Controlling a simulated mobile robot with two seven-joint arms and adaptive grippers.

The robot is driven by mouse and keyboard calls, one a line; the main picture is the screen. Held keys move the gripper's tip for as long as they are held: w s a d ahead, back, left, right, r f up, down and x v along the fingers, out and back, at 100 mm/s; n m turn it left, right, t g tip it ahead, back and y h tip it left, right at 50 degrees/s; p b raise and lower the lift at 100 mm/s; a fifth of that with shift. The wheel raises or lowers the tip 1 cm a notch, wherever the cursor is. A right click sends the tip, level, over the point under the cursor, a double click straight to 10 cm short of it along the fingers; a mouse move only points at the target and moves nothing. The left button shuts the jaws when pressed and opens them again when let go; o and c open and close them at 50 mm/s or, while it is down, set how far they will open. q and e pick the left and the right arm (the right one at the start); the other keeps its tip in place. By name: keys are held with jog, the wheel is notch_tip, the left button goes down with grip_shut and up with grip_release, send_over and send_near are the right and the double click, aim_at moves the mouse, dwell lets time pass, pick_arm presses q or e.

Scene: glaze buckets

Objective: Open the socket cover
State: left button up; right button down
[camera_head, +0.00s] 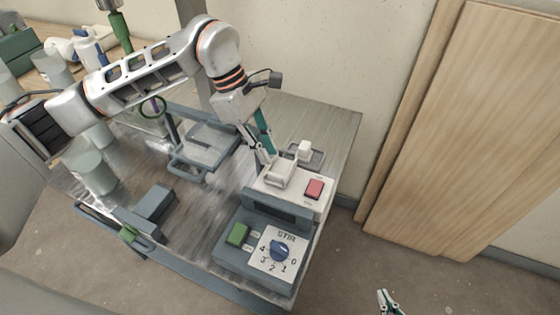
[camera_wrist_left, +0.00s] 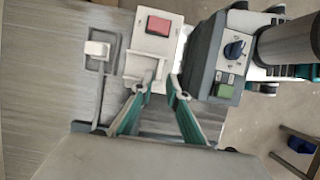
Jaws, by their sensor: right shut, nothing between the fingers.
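A pale box-shaped piece that looks like the socket cover (camera_head: 281,171) sits on the white panel (camera_head: 325,190), left of a red rocker switch (camera_head: 314,188). I cannot tell whether it is raised. My left gripper (camera_head: 266,158) points down at the cover's back left edge; contact is unclear. In the left wrist view my left gripper (camera_wrist_left: 162,88) has its fingers apart, at the panel's (camera_wrist_left: 136,62) lower end. The fingers partly hide the cover there. The red switch (camera_wrist_left: 159,26) lies beyond them. My right gripper (camera_head: 388,300) is shut and empty, low over the floor.
A stirrer unit with a blue dial (camera_head: 280,250) and green button (camera_head: 237,233) stands in front of the panel. A white block (camera_head: 305,148) in a grey frame is behind it. Grey cups (camera_head: 93,172) stand left. Wooden boards (camera_head: 470,130) lean right.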

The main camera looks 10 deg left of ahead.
aim_at(280, 176)
pick_arm(q)
jog(key=x, duration=0.7)
jog(key=shift+s+d+f+b, duration=0.1)
jog(key=shift+f+b, duration=0.05)
jog(key=shift+b, duration=0.2)
grip_shut()
